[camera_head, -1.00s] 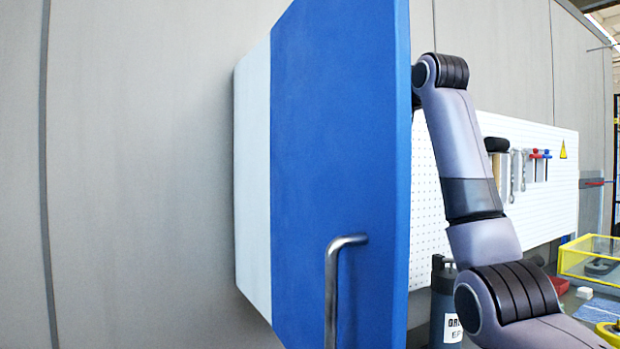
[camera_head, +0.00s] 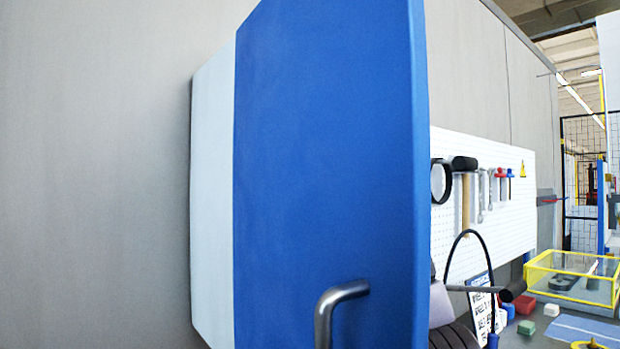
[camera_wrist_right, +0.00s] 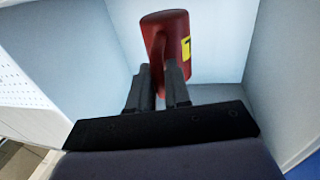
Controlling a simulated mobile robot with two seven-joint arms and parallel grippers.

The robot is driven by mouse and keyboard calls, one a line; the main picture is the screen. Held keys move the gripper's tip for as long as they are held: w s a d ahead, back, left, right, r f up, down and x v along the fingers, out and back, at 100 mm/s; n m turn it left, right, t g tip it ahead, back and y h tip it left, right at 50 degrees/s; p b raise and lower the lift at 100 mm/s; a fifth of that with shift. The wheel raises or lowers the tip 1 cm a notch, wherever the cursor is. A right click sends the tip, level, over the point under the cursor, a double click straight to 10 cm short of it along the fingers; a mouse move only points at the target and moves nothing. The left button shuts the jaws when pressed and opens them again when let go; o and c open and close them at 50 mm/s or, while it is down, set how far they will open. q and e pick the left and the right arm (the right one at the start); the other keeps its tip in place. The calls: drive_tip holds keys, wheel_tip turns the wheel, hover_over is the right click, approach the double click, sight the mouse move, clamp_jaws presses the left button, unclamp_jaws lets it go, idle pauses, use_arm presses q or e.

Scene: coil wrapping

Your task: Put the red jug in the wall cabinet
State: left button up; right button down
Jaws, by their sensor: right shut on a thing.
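The red jug (camera_wrist_right: 166,30) with a yellow label shows in the right wrist view, a little tilted. My right gripper (camera_wrist_right: 159,68) is shut on the jug's handle, which lies between its two fingers. Pale walls of the wall cabinet (camera_wrist_right: 220,45) surround the jug on both sides and behind. I cannot tell whether the jug touches a cabinet surface. In the head view the blue cabinet door (camera_head: 325,160) stands open and hides the jug and my right gripper. Its metal handle (camera_head: 335,305) is at the bottom. The cabinet's pale side (camera_head: 212,200) shows left of it. My left gripper is out of view.
Right of the door is a white pegboard (camera_head: 500,225) with hanging tools. Below it a bench holds a yellow-edged clear bin (camera_head: 570,280), small blocks and a blue cloth (camera_head: 580,330). A black hose (camera_head: 468,235) arches near the door's edge. Bare wall (camera_head: 90,170) fills the left.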

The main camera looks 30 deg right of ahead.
drive_tip(key=shift+f, duration=2.25)
drive_tip(key=shift+f, duration=0.1)
drive_tip(key=shift+f, duration=0.1)
drive_tip(key=c, duration=1.1)
unclamp_jaws()
drive_tip(key=shift+s+a+b, duration=0.25)
drive_tip(key=shift+s+b, duration=0.4)
drive_tip(key=shift+s, duration=1.35)
drive_tip(key=shift+s+a+b, duration=0.25)
drive_tip(key=shift+s+b, duration=0.4)
drive_tip(key=shift+s, duration=1.35)
drive_tip(key=shift+s+a+b, duration=0.25)
drive_tip(key=shift+s+b, duration=0.4)
drive_tip(key=shift+s, duration=1.35)
